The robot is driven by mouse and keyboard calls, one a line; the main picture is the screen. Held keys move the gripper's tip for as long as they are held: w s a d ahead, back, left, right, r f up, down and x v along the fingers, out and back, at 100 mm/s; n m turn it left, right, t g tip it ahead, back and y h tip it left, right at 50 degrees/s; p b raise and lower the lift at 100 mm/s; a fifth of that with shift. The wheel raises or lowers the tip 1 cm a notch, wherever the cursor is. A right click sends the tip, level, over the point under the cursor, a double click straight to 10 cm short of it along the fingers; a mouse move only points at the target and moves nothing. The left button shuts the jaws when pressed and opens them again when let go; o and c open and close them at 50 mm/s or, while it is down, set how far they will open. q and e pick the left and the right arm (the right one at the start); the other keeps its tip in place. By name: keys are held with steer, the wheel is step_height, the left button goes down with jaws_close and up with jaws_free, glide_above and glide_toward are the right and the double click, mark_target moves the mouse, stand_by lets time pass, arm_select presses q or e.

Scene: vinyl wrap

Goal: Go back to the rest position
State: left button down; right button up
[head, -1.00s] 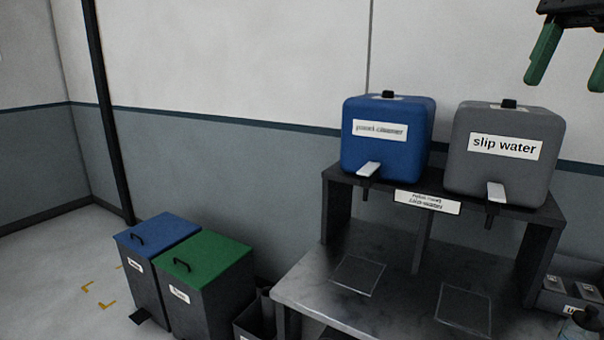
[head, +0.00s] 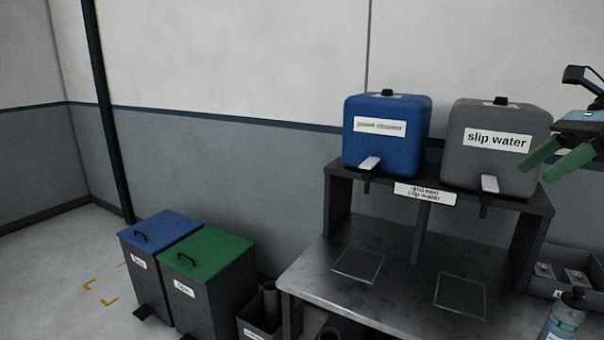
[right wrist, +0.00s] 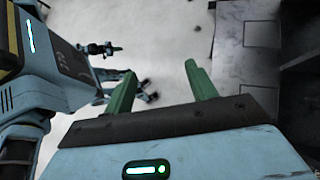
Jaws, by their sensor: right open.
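My right gripper (head: 546,166) shows at the right edge of the head view, with its green fingers pointing left, in front of the grey slip water tank. It is open and empty. My left gripper is not in the head view.
The blue tank (head: 386,140) and the grey slip water tank (head: 480,165) stand on a dark shelf (head: 335,215) above the bench (head: 400,258). A bottle (head: 563,322) is at the lower right. Blue-lidded (head: 160,236) and green-lidded (head: 206,258) bins stand left.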

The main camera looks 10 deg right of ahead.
steer(key=d+f+m+t+y, duration=0.1)
steer(key=d+f+m+t, duration=0.3)
steer(key=f, duration=0.6)
steer(key=d+f+m+t+y, duration=0.1)
steer(key=d+f+m, duration=0.1)
steer(key=f+m, duration=0.5)
steer(key=s+a+f+m+t+h, duration=0.1)
steer(key=s+f+m+t+h, duration=0.15)
steer(key=f+m, duration=0.7)
steer(key=s+f+m+t+h, duration=0.1)
steer(key=s+f+m+t, duration=0.25)
steer(key=f, duration=1.25)
steer(key=s+a+f+m+h, duration=0.4)
steer(key=s+a+f+m, duration=0.35)
steer(key=f, duration=0.35)
steer(key=s+a+f+m+g, duration=0.1)
steer(key=s+a+f+m, duration=0.2)
steer(key=a, duration=0.4)
steer(key=s+a+f+m+g+h, duration=0.1)
steer(key=s+a+f+m+g, duration=0.1)
steer(key=s+a+m, duration=0.3)
steer(key=s+a+f+m+g+h, duration=0.1)
steer(key=s+a+f+m, duration=0.3)
steer(key=a+m, duration=0.3)
steer(key=a, duration=0.4)
steer(key=shift+s+f+g, duration=0.15)
steer(key=shift+f+g, duration=0.1)
steer(key=shift+g, duration=0.05)
